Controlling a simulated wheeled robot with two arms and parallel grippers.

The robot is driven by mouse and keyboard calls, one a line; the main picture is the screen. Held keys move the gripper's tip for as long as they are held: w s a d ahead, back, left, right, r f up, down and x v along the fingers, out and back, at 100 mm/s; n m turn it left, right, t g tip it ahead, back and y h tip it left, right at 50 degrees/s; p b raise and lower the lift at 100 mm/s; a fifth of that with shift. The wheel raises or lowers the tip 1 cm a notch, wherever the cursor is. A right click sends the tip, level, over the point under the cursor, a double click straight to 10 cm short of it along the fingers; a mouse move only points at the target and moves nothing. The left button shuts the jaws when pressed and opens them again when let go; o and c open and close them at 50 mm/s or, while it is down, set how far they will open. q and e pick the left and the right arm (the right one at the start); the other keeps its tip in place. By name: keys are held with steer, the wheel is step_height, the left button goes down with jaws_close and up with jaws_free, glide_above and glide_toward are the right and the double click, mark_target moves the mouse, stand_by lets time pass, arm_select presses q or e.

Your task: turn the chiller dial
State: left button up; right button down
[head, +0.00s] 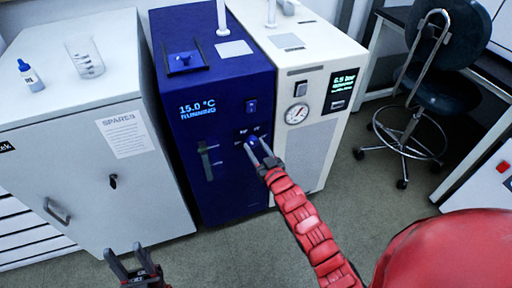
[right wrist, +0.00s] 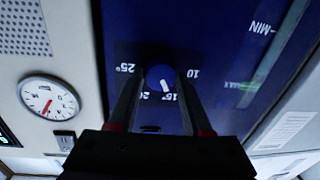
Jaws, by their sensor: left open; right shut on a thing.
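The chiller (head: 218,125) is a dark blue cabinet whose display (head: 198,109) reads 15.0 °C and RUNNING. Its small blue dial (head: 252,142) is on the front panel. In the right wrist view the dial (right wrist: 161,77) has a white mark at its lower right, towards the 15 label, with 25, 20 and 10 around it; this view looks upside down. My right gripper (right wrist: 158,86) is shut on the dial, one finger on each side; it also shows in the head view (head: 258,151). My left gripper (head: 133,262) is open and empty, low in front of the grey cabinet.
A grey cabinet (head: 75,185) with a SPARES sheet stands left of the chiller, a bottle (head: 31,76) and beaker (head: 85,60) on top. A white unit with a gauge (head: 297,114) adjoins it right. A stool (head: 430,70) stands far right; floor in front is clear.

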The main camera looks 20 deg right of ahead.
steer(key=shift+n, duration=0.3)
steer(key=shift+n+p, duration=0.35)
steer(key=shift+n, duration=0.65)
steer(key=n, duration=0.2)
steer(key=shift+a+n+g, duration=0.1)
steer(key=shift+n+g, duration=0.2)
steer(key=n+h, duration=0.1)
steer(key=n, duration=0.5)
steer(key=shift+b, duration=0.3)
steer(key=shift+c, duration=1.7)
jaws_free()
steer(key=shift+r, duration=0.1)
steer(key=shift+s, duration=0.15)
